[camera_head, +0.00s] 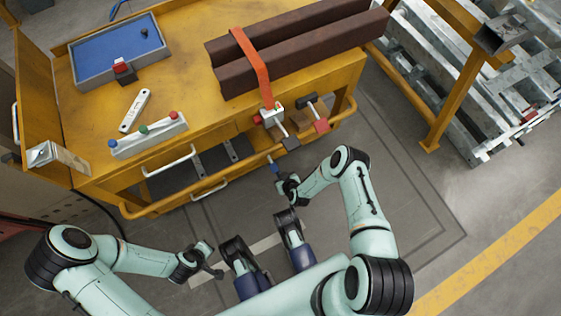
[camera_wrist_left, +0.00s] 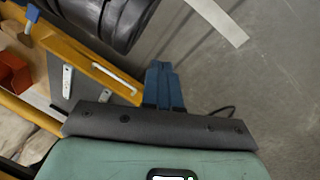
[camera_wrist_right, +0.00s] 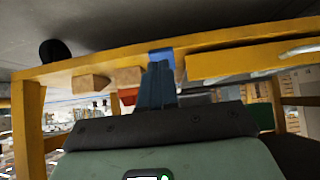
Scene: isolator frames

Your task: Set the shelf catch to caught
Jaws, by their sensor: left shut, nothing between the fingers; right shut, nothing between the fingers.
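A small blue piece (camera_wrist_right: 161,56) sits at the yellow cart edge straight ahead of my right gripper (camera_wrist_right: 158,68) in the right wrist view. It may be the shelf catch; its setting cannot be read. The right fingers are shut and empty, overlapping it in the picture; contact cannot be told. In the head view the right gripper (camera_head: 276,168) is at the cart's front, below the strap's buckle. My left gripper (camera_head: 218,273) is low, in front of the cart and apart from it. Its fingers show shut and empty in the left wrist view (camera_wrist_left: 160,68).
The yellow cart (camera_head: 200,90) carries a blue-lined tray (camera_head: 105,48), dark beams (camera_head: 300,45) under an orange strap (camera_head: 252,62), and a button box (camera_head: 148,136). Pale handles (camera_head: 172,160) stick out from its front. A yellow-framed rack (camera_head: 462,85) stands right. Floor is clear in front.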

